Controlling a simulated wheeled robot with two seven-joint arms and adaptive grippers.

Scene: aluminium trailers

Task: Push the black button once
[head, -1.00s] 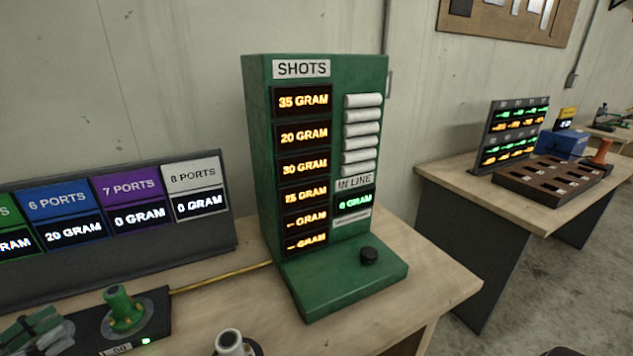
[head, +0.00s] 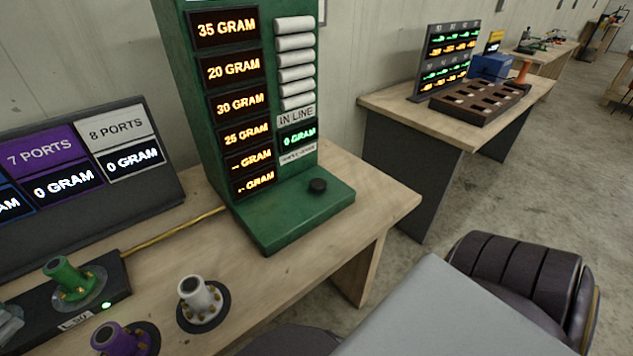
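The IN LINE display (head: 298,136) reads 0 GRAM. Neither of my grippers shows in the head view.
A dark panel of port displays (head: 75,235) stands left of the machine. White (head: 201,300), green (head: 70,278) and purple (head: 118,338) fittings stand at lower left. A yellow cable (head: 175,233) runs to the machine. A second table (head: 480,120) stands right, across a floor gap.

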